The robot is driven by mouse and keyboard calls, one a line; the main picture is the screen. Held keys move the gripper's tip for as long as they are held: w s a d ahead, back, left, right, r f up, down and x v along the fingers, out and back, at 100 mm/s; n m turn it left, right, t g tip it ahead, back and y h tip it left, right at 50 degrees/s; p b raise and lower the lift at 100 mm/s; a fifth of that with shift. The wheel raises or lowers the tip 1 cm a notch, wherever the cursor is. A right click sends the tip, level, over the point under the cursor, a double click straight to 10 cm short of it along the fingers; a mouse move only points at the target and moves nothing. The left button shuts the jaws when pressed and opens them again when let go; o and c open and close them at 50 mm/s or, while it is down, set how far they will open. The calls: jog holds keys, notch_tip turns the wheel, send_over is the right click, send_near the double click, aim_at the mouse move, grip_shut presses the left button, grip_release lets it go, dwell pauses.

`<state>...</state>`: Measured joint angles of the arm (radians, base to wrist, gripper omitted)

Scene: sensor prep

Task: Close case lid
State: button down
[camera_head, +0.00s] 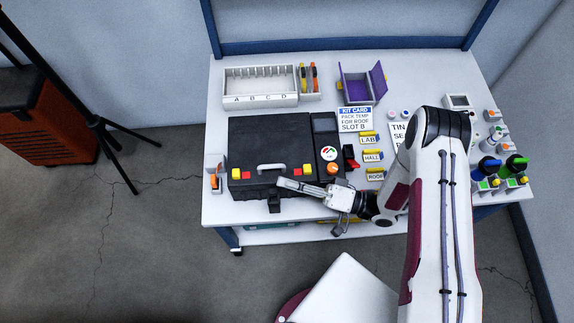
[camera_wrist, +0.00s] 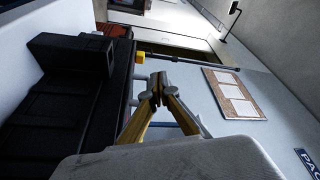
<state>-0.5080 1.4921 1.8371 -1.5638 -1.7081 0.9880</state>
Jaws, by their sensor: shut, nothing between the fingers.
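The black case (camera_head: 265,143) stands at the front left of the white table. Its black lid looks down flat over the body, and no interior shows. A pale handle (camera_head: 272,167) and yellow and red pieces sit along its front edge. In the wrist view, a black part of the case (camera_wrist: 55,100) fills the left side. My gripper (camera_head: 282,185) is shut and empty, reaching from the right along the case's front. It also shows in the wrist view (camera_wrist: 159,82), fingertips together. I cannot tell whether it touches the case.
A control strip with an orange knob (camera_head: 333,168) adjoins the case's right side. A slotted white rack (camera_head: 260,98) and an open purple box (camera_head: 362,86) stand behind. Labels (camera_head: 372,157) and bottles (camera_head: 488,168) lie to the right. The table's front edge is close below the gripper.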

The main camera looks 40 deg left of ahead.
jog(key=shift+s+d+f, duration=0.15)
jog(key=shift+f, duration=0.85)
jog(key=shift+s+d+f, duration=0.15)
jog(key=shift+f, duration=0.8)
jog(key=shift+w+d, duration=0.1)
jog(key=shift+d, duration=0.05)
jog(key=v, duration=1.1)
jog(key=shift+d, duration=0.3)
jog(key=shift+w+f, duration=0.1)
jog(key=shift+w, duration=0.05)
